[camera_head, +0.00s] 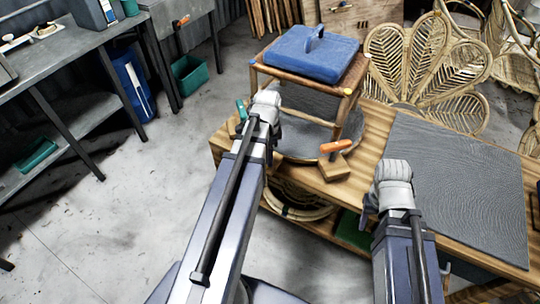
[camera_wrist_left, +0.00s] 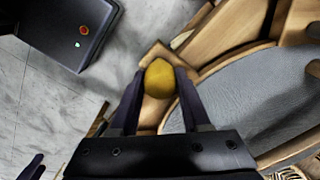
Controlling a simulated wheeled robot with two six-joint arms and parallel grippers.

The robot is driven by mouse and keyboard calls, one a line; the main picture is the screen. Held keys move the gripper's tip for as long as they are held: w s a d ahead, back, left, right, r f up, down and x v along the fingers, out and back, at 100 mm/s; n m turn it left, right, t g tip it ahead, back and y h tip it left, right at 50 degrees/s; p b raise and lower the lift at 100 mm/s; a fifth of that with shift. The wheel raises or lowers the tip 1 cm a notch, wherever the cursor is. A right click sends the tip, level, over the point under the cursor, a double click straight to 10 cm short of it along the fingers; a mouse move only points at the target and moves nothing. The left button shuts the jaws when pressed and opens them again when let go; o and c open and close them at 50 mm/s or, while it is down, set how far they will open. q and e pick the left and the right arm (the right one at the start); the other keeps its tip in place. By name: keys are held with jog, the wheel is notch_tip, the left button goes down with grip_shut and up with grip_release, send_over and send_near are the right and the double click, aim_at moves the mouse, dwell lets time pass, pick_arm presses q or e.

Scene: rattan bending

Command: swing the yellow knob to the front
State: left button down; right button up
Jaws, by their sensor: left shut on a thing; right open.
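The yellow knob (camera_wrist_left: 158,79) is between the two fingers of my left gripper (camera_wrist_left: 160,84) in the left wrist view, and the fingers are shut on it. A wooden block shows around the knob there. In the head view my left gripper (camera_head: 265,103) is at the front left of the rattan stool, and it hides the knob. My right gripper (camera_head: 392,176) is open over the bench's front edge, beside the grey mat; its fingers are mostly hidden from the head camera.
A stool (camera_head: 344,112) with a blue cushion (camera_head: 313,54) stands on a round grey plate on the wooden bench (camera_head: 376,140). An orange handle (camera_head: 336,146) on a block is at its front right, a teal handle (camera_head: 240,110) at left. The grey mat (camera_head: 450,185) is bare.

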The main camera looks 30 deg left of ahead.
pick_arm(q)
jog(key=shift+c, duration=1.8)
grip_release()
jog(key=shift+r, duration=0.1)
notch_tip(320, 180, up, 8)
jog(key=p, duration=0.8)
jog(key=shift+f, duration=0.2)
